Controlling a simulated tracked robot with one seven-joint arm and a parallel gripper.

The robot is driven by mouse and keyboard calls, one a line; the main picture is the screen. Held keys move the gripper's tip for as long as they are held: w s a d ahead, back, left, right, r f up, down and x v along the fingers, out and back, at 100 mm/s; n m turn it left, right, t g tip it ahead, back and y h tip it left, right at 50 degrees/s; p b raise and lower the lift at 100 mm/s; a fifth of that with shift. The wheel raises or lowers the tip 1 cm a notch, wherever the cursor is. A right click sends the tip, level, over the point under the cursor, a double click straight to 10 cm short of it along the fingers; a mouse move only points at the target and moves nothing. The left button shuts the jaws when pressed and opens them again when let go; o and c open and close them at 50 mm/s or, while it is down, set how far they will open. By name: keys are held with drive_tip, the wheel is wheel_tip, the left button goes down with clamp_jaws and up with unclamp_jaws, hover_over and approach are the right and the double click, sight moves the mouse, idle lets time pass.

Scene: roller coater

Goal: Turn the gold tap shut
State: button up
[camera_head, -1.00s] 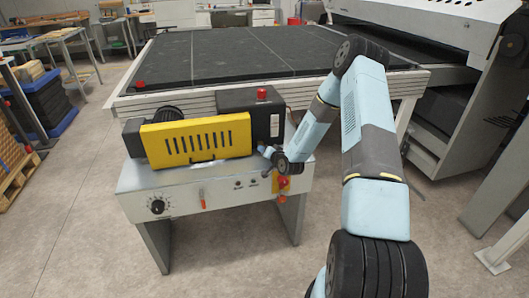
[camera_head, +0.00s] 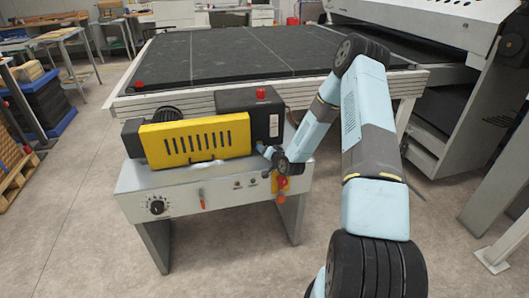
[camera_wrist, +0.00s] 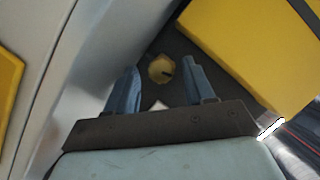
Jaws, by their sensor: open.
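The gold tap (camera_wrist: 161,69) shows in the wrist view as a small round gold piece with a dark slot or mark, set against a dark surface. My gripper (camera_wrist: 158,85) is open, with its two blue fingers on either side of the tap in that view. I cannot tell whether the fingers touch it or how far off it is. In the head view my gripper (camera_head: 270,153) is small, at the right end of the yellow-covered machine, and the tap is hidden there.
The machine's yellow cover (camera_head: 195,141) is close to the gripper and fills the right of the wrist view (camera_wrist: 260,45). A grey control bench (camera_head: 215,188) with a black dial (camera_head: 157,207) is below. A large dark table (camera_head: 230,52) stands behind. Floor in front is clear.

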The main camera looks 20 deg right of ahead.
drive_tip(key=v, duration=1.3)
drive_tip(key=shift+s, duration=0.1)
drive_tip(key=s+a+f+n+t+h, duration=0.1)
drive_tip(key=a+f+n+t+h, duration=0.3)
drive_tip(key=n, duration=0.2)
drive_tip(key=shift+n, duration=0.3)
drive_tip(key=w, duration=1.3)
drive_tip(key=shift+w+a+f, duration=0.1)
drive_tip(key=shift+w+a, duration=0.05)
drive_tip(key=shift+w, duration=0.15)
